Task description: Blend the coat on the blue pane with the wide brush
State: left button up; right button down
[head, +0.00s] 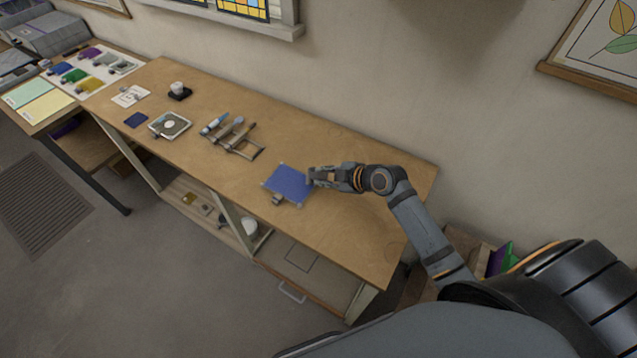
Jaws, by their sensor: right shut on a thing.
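The blue pane (288,184) lies flat on the wooden workbench, toward its right half. My right gripper (318,177) is at the pane's right edge, low over the bench. It is shut on what I take to be the wide brush, which the fingers mostly hide. I cannot tell whether its bristles touch the pane. The coat on the pane looks evenly blue from here. My left gripper is out of view.
A small grey block (277,199) sits at the pane's front edge. A rack (243,150) with brushes stands to the left. Farther left are a square plate (155,122), a dark blue square (136,119) and a small pot (178,88). Bare bench (350,235) lies right of the pane.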

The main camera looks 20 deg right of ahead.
jog(key=w+a+b, duration=0.2)
jog(key=w+a, duration=0.1)
jog(key=shift+w+a+r, duration=0.1)
jog(key=shift+w+a, duration=0.2)
jog(key=shift+w, duration=0.1)
pick_arm(q)
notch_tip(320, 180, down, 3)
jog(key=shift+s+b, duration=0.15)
jog(key=shift+b, duration=0.3)
pick_arm(e)
jog(key=w+a, duration=0.4)
jog(key=a, duration=0.3)
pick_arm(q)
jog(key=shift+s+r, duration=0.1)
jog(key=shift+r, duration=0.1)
pick_arm(e)
jog(key=shift+s, duration=0.15)
